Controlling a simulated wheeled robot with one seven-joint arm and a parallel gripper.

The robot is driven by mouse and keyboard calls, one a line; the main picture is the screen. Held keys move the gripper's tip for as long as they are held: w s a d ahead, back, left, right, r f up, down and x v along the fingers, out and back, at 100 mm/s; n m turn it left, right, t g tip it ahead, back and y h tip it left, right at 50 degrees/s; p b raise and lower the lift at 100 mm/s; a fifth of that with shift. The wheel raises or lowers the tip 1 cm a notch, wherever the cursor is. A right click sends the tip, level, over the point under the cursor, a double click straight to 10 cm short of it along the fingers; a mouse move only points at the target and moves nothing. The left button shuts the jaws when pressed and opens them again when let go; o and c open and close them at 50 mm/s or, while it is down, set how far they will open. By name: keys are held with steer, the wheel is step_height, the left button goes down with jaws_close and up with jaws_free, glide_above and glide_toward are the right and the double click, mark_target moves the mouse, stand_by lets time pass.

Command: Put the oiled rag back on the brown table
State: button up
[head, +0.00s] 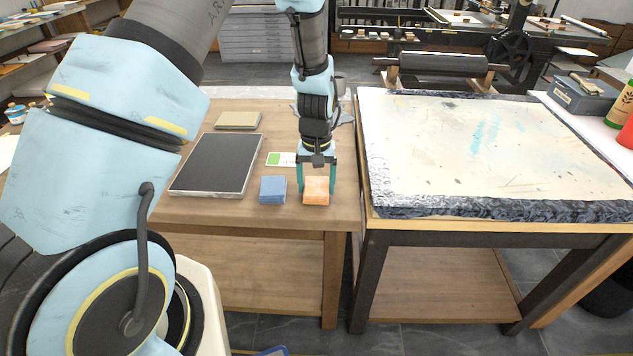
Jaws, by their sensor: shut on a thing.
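My gripper (317,186) points down over the front right part of the brown table (290,223). Its teal fingers stand on either side of an orange folded cloth (316,192) and are shut on it. This cloth looks like the oiled rag, though no oil can be made out. It is low at the table top, near the front edge; I cannot tell whether it touches the wood. A blue folded cloth or block (272,190) lies just left of it, with a small gap.
A dark slab (215,163) lies left on the brown table, with a tan block (238,120) behind it. A white and green card (280,159) lies behind the blue cloth. A table with a big pale stone (480,150) stands close on the right. Bare wood shows along the front edge.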

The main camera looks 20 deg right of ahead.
mark_target(316, 186)
steer(key=shift+f, duration=0.2)
steer(key=o, duration=1.4)
steer(key=shift+r, duration=0.1)
step_height(316, 186, up, 12)
steer(key=b, duration=0.3)
steer(key=w+a+r+n, duration=0.1)
steer(key=a+r, duration=0.1)
steer(key=a, duration=0.6)
steer(key=w+a+r+n, duration=0.1)
steer(key=a+r, duration=0.1)
steer(key=a, duration=0.6)
steer(key=shift+n+t, duration=0.8)
steer(key=shift+n, duration=0.1)
steer(key=s+a, duration=0.2)
steer(key=a, duration=0.2)
steer(key=s+a, duration=0.1)
steer(key=a, duration=0.4)
steer(key=s+a+r, duration=0.1)
steer(key=s+a, duration=0.1)
steer(key=a, duration=0.3)
steer(key=shift+s, duration=0.35)
